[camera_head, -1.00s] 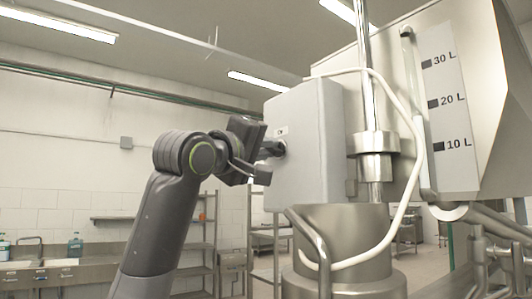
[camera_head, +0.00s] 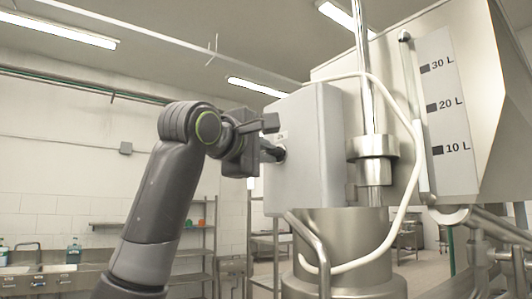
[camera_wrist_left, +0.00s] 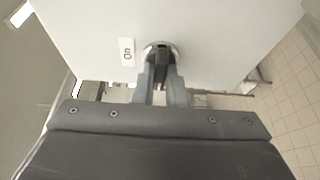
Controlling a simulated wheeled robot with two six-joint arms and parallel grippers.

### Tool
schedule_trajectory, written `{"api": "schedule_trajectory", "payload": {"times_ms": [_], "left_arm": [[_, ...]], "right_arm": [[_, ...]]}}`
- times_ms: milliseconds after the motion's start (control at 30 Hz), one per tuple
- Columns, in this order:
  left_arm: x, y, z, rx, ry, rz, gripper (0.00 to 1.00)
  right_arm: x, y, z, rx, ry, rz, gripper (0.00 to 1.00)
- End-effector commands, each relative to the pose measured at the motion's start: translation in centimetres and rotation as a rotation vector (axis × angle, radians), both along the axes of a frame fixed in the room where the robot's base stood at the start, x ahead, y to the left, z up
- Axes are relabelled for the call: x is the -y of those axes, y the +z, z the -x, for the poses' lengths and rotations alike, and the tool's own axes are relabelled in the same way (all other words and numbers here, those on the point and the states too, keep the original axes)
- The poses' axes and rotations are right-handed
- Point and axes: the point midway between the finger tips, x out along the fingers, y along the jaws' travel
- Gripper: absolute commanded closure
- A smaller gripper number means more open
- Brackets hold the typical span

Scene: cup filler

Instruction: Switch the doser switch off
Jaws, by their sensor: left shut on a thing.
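The doser switch (camera_head: 280,154) is a dark knob in a round metal collar on the side of a light grey box (camera_head: 318,140). It also shows in the left wrist view (camera_wrist_left: 161,52), beside a white label reading "On" (camera_wrist_left: 127,52). My left gripper (camera_head: 270,150) reaches in from the left, and its fingers are shut on the knob. The fingers cover much of the knob. In the head view the gripper body looks rolled, with one part up and one down. My right gripper is not in view.
A steel hopper with a litre scale (camera_head: 440,105) stands to the right of the box. A white hose (camera_head: 412,165) loops in front of a steel cylinder (camera_head: 345,240). A sink counter and shelf rack (camera_head: 195,240) are at the back left.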

Motion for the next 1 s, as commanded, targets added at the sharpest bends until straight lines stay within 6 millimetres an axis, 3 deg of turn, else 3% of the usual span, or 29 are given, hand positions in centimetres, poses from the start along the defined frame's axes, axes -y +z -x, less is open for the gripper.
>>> {"api": "schedule_trajectory", "payload": {"times_ms": [400,433,600,1000], "left_arm": [[0.01,-0.03,-0.02,-0.008,-0.001,0.006,1.0],[0.01,-0.03,-0.02,-0.008,-0.001,0.006,0.88],[0.01,-0.03,-0.02,-0.008,-0.001,0.006,0.67],[-0.45,-0.16,0.73,-0.004,-0.001,0.006,0.67]], "right_arm": [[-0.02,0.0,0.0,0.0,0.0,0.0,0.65],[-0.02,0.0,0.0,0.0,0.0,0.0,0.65],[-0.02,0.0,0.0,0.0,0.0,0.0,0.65],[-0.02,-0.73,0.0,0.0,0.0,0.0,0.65]]}}
